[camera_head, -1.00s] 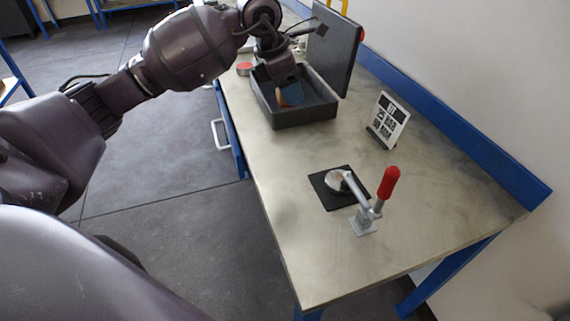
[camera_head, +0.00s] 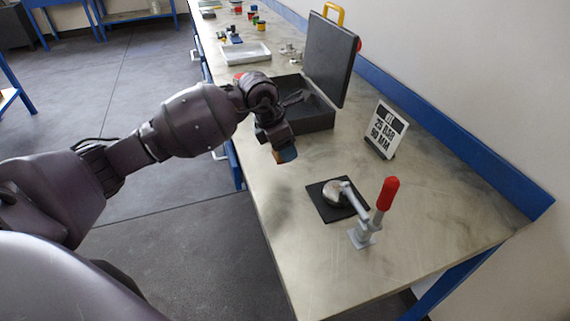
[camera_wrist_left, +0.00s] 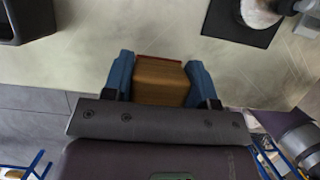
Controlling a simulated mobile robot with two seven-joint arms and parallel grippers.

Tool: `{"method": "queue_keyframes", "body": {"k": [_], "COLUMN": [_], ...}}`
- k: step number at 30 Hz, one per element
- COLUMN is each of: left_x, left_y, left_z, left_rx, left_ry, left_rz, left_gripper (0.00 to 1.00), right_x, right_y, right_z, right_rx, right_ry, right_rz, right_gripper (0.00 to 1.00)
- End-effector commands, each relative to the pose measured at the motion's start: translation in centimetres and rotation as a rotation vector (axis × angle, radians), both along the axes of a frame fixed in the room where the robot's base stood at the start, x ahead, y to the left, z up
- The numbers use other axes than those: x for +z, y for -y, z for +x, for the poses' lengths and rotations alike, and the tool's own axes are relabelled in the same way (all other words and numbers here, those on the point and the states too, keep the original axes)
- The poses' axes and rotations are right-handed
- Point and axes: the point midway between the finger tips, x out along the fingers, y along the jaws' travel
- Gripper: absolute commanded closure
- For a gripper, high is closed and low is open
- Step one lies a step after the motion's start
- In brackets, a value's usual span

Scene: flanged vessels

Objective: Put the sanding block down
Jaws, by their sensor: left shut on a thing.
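The sanding block (camera_wrist_left: 160,82) is a wooden-brown block with a reddish edge, held between the blue fingers of my left gripper (camera_wrist_left: 161,80) in the left wrist view. In the head view my left gripper (camera_head: 284,154) points down above the near-left part of the workbench (camera_head: 290,215), in front of the open dark case. Only a small part of the block shows there, and the gap between it and the bench is hard to judge. My right gripper is not in view.
The open dark case (camera_head: 318,121) stands behind the gripper, its lid upright. A toggle clamp with a red handle (camera_head: 387,193) holds a round metal part (camera_head: 336,192) on a black mat (camera_head: 322,207). A printed sign (camera_head: 386,130) stands at right. The bench's front corner is clear.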

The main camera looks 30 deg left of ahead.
Motion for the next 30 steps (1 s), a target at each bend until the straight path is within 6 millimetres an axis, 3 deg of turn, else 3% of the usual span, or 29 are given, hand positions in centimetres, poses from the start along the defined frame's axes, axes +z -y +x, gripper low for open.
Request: {"method": "queue_keyframes", "body": {"k": [7,16,29,30], "left_x": [-1.5,-5.9,-6.4,-6.3], "left_y": [0.1,0.1,0.0,0.0], "left_z": [0.0,0.0,0.0,0.0], "left_rx": [-0.002,0.0,-0.001,-0.001], "left_ry": [-0.001,-0.001,0.0,0.0], "left_rz": [-0.001,-0.002,0.0,0.0], "left_gripper": [0.85,0.85,0.85,0.41], "right_x": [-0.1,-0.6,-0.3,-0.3], "right_y": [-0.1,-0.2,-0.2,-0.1], "right_z": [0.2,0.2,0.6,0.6], "right_rx": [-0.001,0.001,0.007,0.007], "right_ry": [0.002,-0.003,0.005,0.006], "right_rz": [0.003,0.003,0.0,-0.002], "right_gripper": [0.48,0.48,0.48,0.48]}}
